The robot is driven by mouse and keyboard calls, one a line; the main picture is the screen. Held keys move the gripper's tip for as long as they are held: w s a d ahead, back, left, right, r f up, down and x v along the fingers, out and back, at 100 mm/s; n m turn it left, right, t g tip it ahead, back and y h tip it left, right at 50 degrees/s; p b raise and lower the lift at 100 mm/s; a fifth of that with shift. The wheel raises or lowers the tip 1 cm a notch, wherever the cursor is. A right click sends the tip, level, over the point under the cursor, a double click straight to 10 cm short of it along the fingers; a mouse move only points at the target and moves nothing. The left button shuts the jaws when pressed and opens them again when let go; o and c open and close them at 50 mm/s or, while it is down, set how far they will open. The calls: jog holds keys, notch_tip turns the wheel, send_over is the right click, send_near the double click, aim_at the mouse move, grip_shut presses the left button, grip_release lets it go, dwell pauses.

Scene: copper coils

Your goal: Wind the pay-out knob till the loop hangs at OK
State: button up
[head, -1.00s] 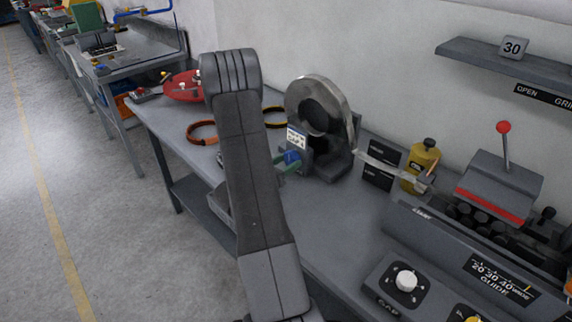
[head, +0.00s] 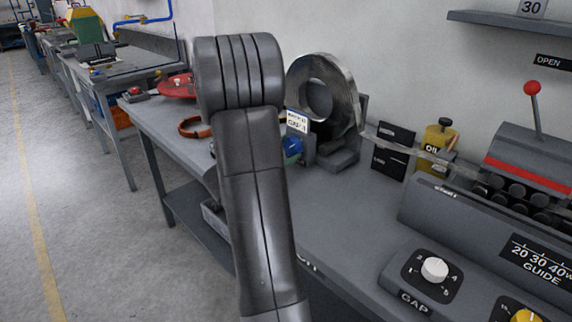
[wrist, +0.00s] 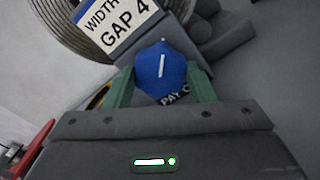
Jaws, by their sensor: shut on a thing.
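The copper coil (head: 345,85), a shiny metal roll, stands upright on its reel near the wall; its edge shows in the wrist view (wrist: 62,22). The blue pay-out knob (head: 292,147) sits at the reel's foot. In the wrist view, the green fingers of my gripper (wrist: 162,90) are shut on the blue knob (wrist: 160,68), one on each side; its white mark leans slightly right of upright. The strip (head: 412,150) runs right from the coil across a black level board (head: 388,165) marked LOW at the bottom. I cannot read OK.
A white card (wrist: 115,25) reading WIDTH and GAP 4 stands beside the knob. A gap dial (head: 434,270) is at the front. The middle bench is clear.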

jog(key=shift+f+m+b, duration=0.2)
jog(key=shift+m+b, duration=0.6)
jog(key=shift+b, duration=0.4)
jog(key=shift+r, duration=0.15)
jog(key=o, duration=1)
jog(key=v, duration=1.3)
jog(key=shift+s+a, duration=0.25)
jog(key=shift+s, duration=0.05)
jog(key=x, duration=1.3)
jog(key=shift+w+d, duration=0.3)
jog(key=shift+a, duration=0.1)
